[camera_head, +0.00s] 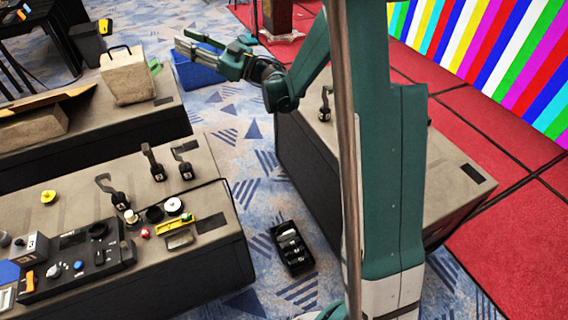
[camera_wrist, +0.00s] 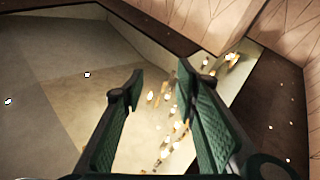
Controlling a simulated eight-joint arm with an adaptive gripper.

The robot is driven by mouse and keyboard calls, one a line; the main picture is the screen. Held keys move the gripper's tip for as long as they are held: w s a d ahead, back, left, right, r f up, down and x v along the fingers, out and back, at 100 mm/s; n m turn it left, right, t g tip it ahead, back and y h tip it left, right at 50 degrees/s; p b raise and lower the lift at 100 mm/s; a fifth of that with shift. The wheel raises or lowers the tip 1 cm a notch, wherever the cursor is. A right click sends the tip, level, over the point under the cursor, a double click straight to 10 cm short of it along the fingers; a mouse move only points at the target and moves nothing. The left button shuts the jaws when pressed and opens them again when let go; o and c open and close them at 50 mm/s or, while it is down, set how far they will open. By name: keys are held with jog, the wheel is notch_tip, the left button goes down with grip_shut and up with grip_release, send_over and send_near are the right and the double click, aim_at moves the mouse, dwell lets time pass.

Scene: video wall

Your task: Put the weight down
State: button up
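My gripper (camera_head: 187,41) is raised at the upper middle of the head view, over the aisle side of the tables. In the wrist view my gripper (camera_wrist: 158,95) has its two green fingers apart with nothing between them. A black weight with a looped handle (camera_head: 325,107) stands upright on the right table, partly beside my arm. Similar black weights stand on the near left table: one at its back edge (camera_head: 155,168), one to the right of it (camera_head: 185,168), and one further left (camera_head: 119,200). Which weight the task means I cannot tell.
The near left table (camera_head: 215,265) holds a black control panel (camera_head: 80,262), a yellow level (camera_head: 176,224) and small items. A beige bag (camera_head: 128,78) stands on the table behind. A black tray (camera_head: 292,248) lies on the floor. The right table's top (camera_head: 447,160) is mostly clear.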

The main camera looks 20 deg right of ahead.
jog(key=s+d+r+m+t+h, duration=0.2)
jog(key=d+r+m+t+h, duration=0.6)
jog(key=r, duration=0.4)
jog(key=s+d+m+g+h, duration=0.3)
jog(key=s+d+m+h, duration=0.2)
jog(key=s+d+h, duration=0.3)
jog(key=s+a+f+g, duration=0.1)
jog(key=s+f+g, duration=0.3)
jog(key=s+f, duration=0.4)
jog(key=s+a+f+g, duration=0.2)
jog(key=s+f, duration=0.7)
jog(key=s, duration=0.9)
jog(key=s+a+f+g+h, duration=0.1)
jog(key=s+a+f+g, duration=0.1)
jog(key=s+f+g, duration=0.3)
jog(key=s+f, duration=0.4)
jog(key=s, duration=0.4)
jog(key=shift+s+a+g, duration=0.15)
jog(key=shift+s+g, duration=0.1)
jog(key=shift+g, duration=0.15)
